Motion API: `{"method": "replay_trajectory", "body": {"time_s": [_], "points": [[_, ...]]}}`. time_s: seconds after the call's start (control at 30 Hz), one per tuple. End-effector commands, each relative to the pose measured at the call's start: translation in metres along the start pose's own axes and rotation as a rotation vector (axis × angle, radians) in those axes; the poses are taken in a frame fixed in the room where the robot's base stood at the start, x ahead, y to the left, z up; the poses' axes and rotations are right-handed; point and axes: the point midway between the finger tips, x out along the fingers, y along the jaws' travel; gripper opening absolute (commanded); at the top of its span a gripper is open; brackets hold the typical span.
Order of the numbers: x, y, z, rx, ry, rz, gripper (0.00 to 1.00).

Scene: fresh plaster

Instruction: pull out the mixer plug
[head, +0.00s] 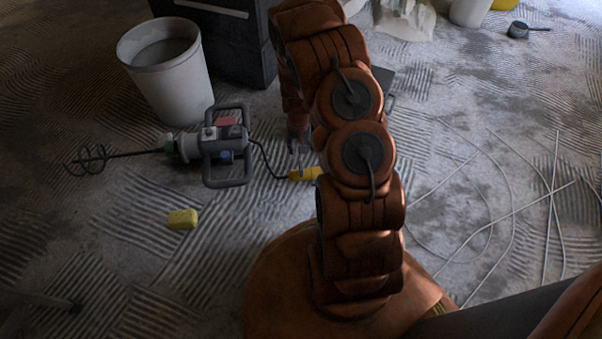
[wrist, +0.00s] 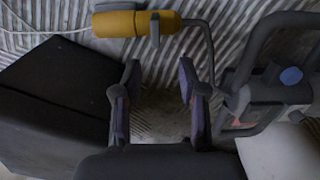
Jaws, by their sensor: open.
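The grey mixer (head: 222,150) lies on the floor with its whisk to the left. Its dark cord runs right to a yellow connector (head: 305,174), partly hidden by my arm. In the wrist view the mixer (wrist: 268,95) is at the right. There the cord meets the right end of the yellow connector (wrist: 120,24), and a pale cable leaves its left end. A small dark upright piece (wrist: 154,30) crosses its middle. My gripper (wrist: 158,85) is open and empty, with the connector beyond its fingertips, apart from them. In the head view my gripper (head: 298,145) is just behind the connector.
A white bucket (head: 168,85) stands behind the mixer, beside a dark box (head: 232,45); the box (wrist: 55,95) fills the wrist view's left side. A yellow block (head: 183,219) lies in front of the mixer. Pale cables (head: 510,215) loop over the floor at right.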

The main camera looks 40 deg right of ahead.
Motion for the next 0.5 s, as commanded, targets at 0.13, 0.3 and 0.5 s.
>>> {"method": "replay_trajectory", "body": {"time_s": [0.13,0.3,0.5], "points": [[0.04,0.006,-0.001,0.012,0.001,0.0,0.42],[0.051,0.008,-0.002,0.018,0.005,0.0,0.42],[0.067,0.008,-0.002,0.018,0.003,0.0,0.42]]}}
